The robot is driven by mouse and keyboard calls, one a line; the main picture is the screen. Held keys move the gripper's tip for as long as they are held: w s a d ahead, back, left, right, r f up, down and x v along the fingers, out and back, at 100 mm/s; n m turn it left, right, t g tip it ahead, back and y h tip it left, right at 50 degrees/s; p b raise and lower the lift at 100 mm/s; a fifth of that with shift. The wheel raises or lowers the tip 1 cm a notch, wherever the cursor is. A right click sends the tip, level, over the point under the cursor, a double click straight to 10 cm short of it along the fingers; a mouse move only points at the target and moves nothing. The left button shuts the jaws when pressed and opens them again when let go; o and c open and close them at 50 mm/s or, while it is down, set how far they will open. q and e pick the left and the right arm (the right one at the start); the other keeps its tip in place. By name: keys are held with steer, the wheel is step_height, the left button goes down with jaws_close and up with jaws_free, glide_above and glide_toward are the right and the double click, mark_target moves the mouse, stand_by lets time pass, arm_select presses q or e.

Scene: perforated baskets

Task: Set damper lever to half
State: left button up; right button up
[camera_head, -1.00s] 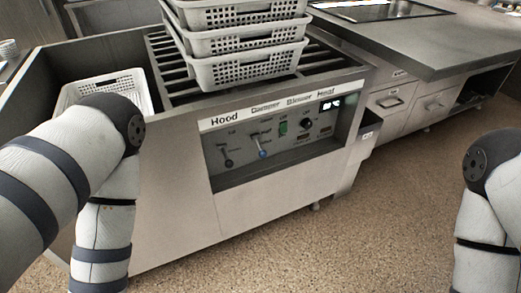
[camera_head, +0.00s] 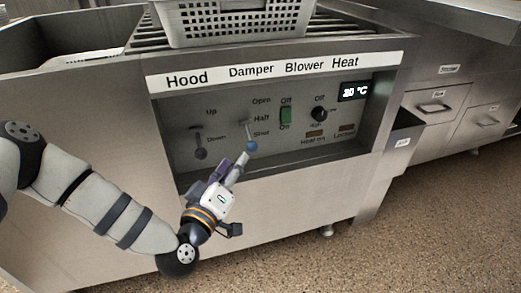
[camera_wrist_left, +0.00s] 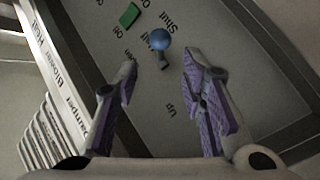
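The damper lever (camera_head: 250,146) has a blue ball knob and hangs down from its slot, below the Half label and near Shut. In the left wrist view the blue knob (camera_wrist_left: 159,39) shows between and just beyond the two fingertips. My left gripper (camera_head: 233,164) is open and empty, just below and left of the knob in the head view. In the left wrist view its purple-padded fingers (camera_wrist_left: 160,62) stand apart, with no visible grip on the lever. My right gripper is out of view.
The recessed control panel (camera_head: 225,105) also holds the dark-knobbed hood lever (camera_head: 201,153) to the left, a green blower switch (camera_head: 286,115) and a black heat dial (camera_head: 319,114). A grey basket (camera_head: 235,24) stands above. Panel walls frame the recess.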

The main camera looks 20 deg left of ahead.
mark_target(251, 138)
arm_select(q)
steer(key=w, duration=0.3)
steer(key=w+b, duration=0.1)
steer(key=w, duration=0.3)
steer(key=w+b, duration=0.1)
steer(key=w, duration=0.2)
steer(key=shift+w+d, duration=0.25)
steer(key=shift+w, duration=0.05)
jaws_close()
